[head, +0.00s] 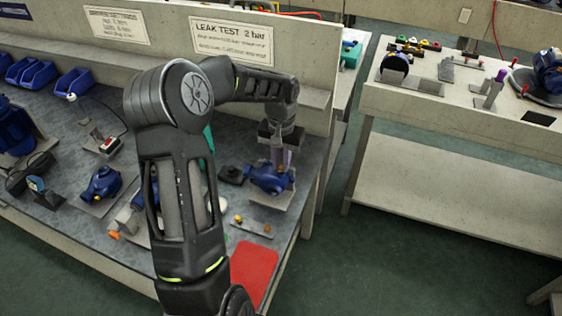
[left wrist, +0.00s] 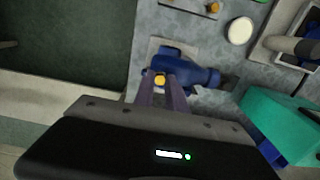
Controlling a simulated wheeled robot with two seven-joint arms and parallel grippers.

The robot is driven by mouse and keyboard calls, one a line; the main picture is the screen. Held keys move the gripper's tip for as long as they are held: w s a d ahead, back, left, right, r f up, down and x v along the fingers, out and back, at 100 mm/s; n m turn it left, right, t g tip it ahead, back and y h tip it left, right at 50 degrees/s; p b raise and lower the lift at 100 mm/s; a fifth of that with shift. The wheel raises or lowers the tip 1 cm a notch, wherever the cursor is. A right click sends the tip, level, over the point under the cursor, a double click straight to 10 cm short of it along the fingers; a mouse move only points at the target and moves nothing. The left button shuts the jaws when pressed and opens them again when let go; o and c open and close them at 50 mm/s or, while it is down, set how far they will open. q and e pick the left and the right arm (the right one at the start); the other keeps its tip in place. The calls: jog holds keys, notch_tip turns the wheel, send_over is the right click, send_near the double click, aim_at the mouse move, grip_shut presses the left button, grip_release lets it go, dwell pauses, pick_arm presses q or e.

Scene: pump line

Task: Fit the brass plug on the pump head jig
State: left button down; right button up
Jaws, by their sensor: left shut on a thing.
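The blue pump head (head: 268,181) sits on its pale jig plate (head: 262,197) near the right end of the left bench. It also shows in the left wrist view (left wrist: 200,75). My left gripper (head: 281,163) points down over it, with its purple fingers shut on a brass plug (left wrist: 160,79). In the left wrist view the plug is between the fingertips, over the left part of the pump head. I cannot tell whether it is seated or just above the opening. The fingers partly hide the pump head. My right gripper is not in view.
A small plate (head: 252,226) with brass pieces lies in front of the jig, and a red mat (head: 254,272) is nearer the edge. A black block (head: 231,174) stands left of the pump head. A teal box (left wrist: 282,122) is close by. Another bench (head: 470,110) stands across the aisle.

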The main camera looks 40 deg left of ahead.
pick_arm(q)
jog(key=shift+f, duration=0.2)
dwell(0.4)
jog(key=c, duration=1.3)
grip_release()
jog(key=shift+o, duration=0.5)
jog(key=o, duration=0.5)
jog(key=shift+o, duration=0.3)
jog(key=o, duration=0.5)
